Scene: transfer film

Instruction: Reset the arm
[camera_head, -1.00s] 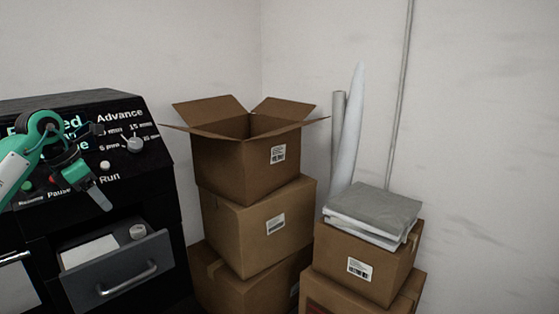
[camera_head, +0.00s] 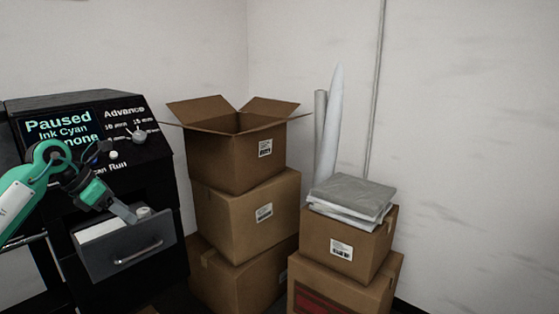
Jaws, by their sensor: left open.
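My left arm (camera_head: 38,172) is green and white and comes in from the left. Its gripper (camera_head: 130,216) is open, with its fingertips in front of the black machine, close to the rim of the open drawer. I cannot tell whether it touches the drawer. No object shows between the fingers. The right gripper is out of view.
The black machine (camera_head: 165,180) has a screen (camera_head: 62,127) reading "Paused", a dial (camera_head: 138,137) and an open grey drawer (camera_head: 105,262) holding white material. Stacked cardboard boxes (camera_head: 245,215) stand right of it, the top one open. Grey packets (camera_head: 350,188) lie on another stack.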

